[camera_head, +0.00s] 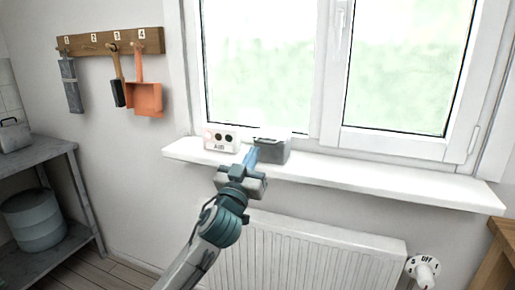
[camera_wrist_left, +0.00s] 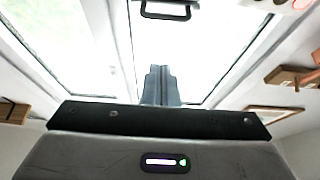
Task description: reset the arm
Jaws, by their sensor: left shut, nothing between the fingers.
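My left arm comes up from the bottom of the head view, and its gripper (camera_head: 250,156) is in front of the window sill. The gripper's blue-grey fingers are together with nothing between them. Its tip overlaps the gap between a white box and a dark grey box in the picture; I cannot tell whether it touches either. In the left wrist view the closed fingers (camera_wrist_left: 161,85) point toward the bright window. My right gripper is not in view.
A white box (camera_head: 221,139) marked AIR and a dark grey box (camera_head: 271,150) stand on the white sill (camera_head: 390,182). A hook rail (camera_head: 110,41) holds tools at left, above a grey shelf (camera_head: 40,157).

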